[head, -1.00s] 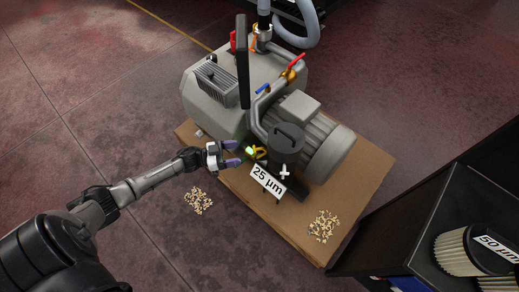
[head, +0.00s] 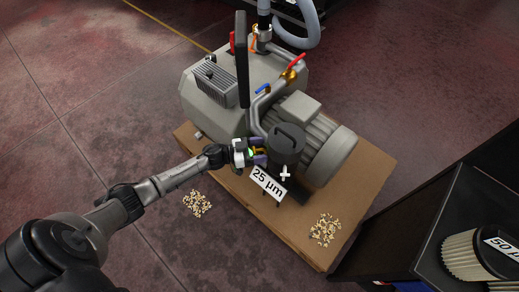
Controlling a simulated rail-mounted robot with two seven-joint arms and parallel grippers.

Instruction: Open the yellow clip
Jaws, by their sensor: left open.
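The yellow clip (head: 257,152) is small and sits on the left side of the dark grey filter canister (head: 286,146) on the pump. It is now largely hidden by my left gripper (head: 257,153), whose purple-grey fingers are open around it or just beside it; I cannot tell whether they touch it. A small bright green patch shows between the fingers. A white label reading "25 µm" (head: 268,184) stands in front of the canister. My right gripper is not in view.
The grey pump (head: 215,105) stands on a brown board (head: 350,200). Red (head: 297,60) and blue (head: 263,89) valve handles rise near the canister. Piles of pale bits lie on the board (head: 325,229) and floor (head: 197,203). A dark shelf with a "50 µm" filter (head: 462,256) is lower right.

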